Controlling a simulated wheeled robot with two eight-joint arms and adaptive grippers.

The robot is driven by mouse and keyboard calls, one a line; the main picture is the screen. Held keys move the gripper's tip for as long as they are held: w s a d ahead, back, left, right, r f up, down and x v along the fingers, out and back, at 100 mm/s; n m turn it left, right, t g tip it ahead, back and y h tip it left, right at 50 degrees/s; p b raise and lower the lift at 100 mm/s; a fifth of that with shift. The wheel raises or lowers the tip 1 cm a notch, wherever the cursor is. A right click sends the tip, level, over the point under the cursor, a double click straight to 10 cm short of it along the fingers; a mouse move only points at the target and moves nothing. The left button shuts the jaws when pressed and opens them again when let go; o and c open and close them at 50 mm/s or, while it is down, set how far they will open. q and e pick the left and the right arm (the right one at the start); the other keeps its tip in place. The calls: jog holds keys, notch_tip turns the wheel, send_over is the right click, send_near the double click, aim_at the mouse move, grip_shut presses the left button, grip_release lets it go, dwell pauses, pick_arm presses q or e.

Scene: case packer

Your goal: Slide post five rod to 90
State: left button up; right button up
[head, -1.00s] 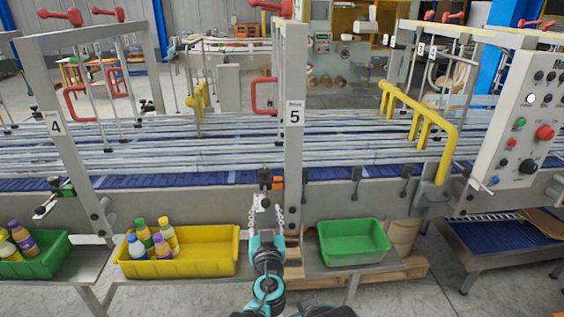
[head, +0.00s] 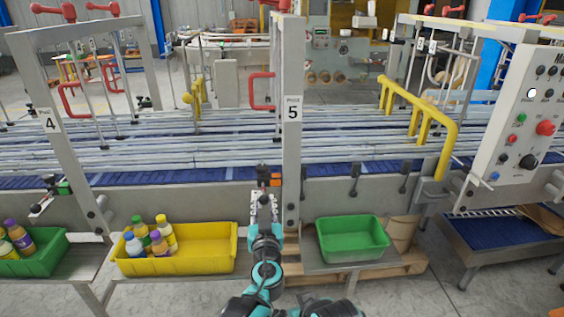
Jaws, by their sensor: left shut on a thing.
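Post five (head: 291,140) is the grey upright with the "5" label in the middle of the head view. An orange block (head: 277,181) with a dark clamp beside it sits low on its left side, at the conveyor's front edge. My left gripper (head: 264,200) points away from me, just below this block, and is shut on the near end of the post five rod. The fingers hide most of the rod, and its scale reading cannot be made out. My right gripper does not show.
A yellow bin (head: 205,250) with several bottles stands left of my left arm. An empty green bin (head: 350,240) stands to the right. Post four (head: 60,150) and its rod are at left. The control panel (head: 520,115) is at right.

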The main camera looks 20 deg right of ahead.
pick_arm(q)
jog(key=shift+v, duration=2.05)
jog(key=o, duration=0.9)
jog(key=shift+o, duration=0.2)
jog(key=shift+w, duration=0.1)
jog(key=v, duration=0.7)
jog(key=shift+d, duration=0.25)
